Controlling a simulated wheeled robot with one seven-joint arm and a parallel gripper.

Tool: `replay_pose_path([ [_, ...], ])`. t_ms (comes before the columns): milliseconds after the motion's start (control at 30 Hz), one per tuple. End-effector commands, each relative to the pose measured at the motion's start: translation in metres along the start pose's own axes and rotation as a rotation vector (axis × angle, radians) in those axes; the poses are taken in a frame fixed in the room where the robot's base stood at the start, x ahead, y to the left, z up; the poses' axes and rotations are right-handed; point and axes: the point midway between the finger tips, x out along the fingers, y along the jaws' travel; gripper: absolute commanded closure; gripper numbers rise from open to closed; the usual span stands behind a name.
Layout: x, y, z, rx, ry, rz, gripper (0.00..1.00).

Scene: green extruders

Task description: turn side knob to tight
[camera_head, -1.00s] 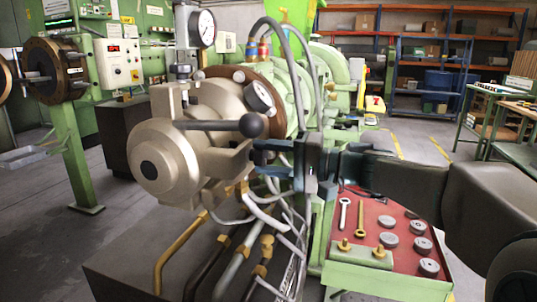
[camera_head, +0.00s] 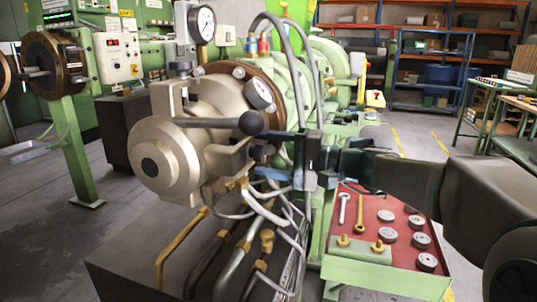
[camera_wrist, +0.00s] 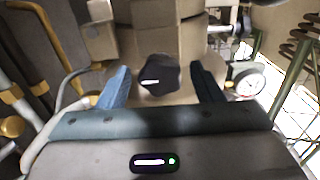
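The side knob (camera_wrist: 158,75) is a dark lobed knob with a light mark, set on the beige-grey extruder head. In the wrist view it lies between the two blue fingers of my gripper (camera_wrist: 159,69), with a visible gap on each side. The fingers are open and hold nothing. In the head view my gripper (camera_head: 268,155) reaches in from the right to the side of the extruder head (camera_head: 165,157), just below the dark ball of a lever (camera_head: 251,123).
Grey hoses (camera_head: 275,212) and brass-ended pipes (camera_head: 168,248) run below the head. A dial gauge (camera_head: 259,94) sits above the lever ball. A red-topped tray (camera_head: 375,212) with wrenches and round parts stands below my arm. Open floor lies behind on the right.

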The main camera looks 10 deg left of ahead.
Motion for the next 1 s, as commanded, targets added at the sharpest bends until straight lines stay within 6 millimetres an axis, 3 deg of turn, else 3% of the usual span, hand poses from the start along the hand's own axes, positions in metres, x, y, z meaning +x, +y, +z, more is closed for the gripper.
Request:
replay_pose_path([
  [267, 0.000, 0.000, 0.000, -0.002, 0.000, 0.000, 0.37],
  [433, -0.013, -0.001, -0.001, -0.002, 0.003, 0.000, 0.37],
  [800, -0.093, -0.001, -0.001, -0.002, 0.006, 0.000, 0.37],
  [1000, -0.126, -0.001, -0.001, -0.001, 0.003, 0.000, 0.37],
])
